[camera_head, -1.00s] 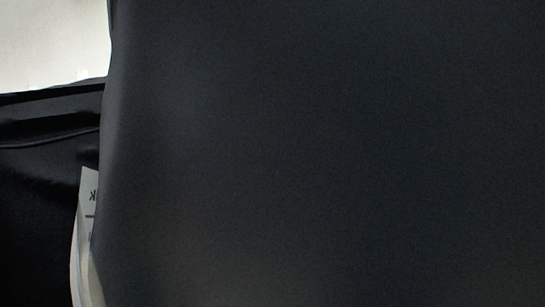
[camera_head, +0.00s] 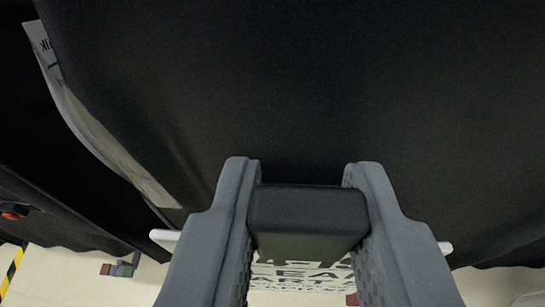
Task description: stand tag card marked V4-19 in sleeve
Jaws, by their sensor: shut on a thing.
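My gripper (camera_head: 302,178) comes in from the bottom, its two grey fingers shut on a black block (camera_head: 308,215). White edges of a thin card (camera_head: 165,238) stick out left and right beyond the fingers, seemingly part of the held thing. I cannot read a V4-19 marking. On the dark cart cover (camera_head: 280,80), at the upper left, a pale, partly see-through strip (camera_head: 95,130) slants down to the right, seen nearly edge-on. It has a printed piece at its top and looks like a sleeve. The held thing is apart from its printed top.
The black cover fills most of the view just ahead of my fingers. Small coloured blocks (camera_head: 122,268), yellow-black tape (camera_head: 12,270) and a red round part (camera_head: 10,215) are at the lower left.

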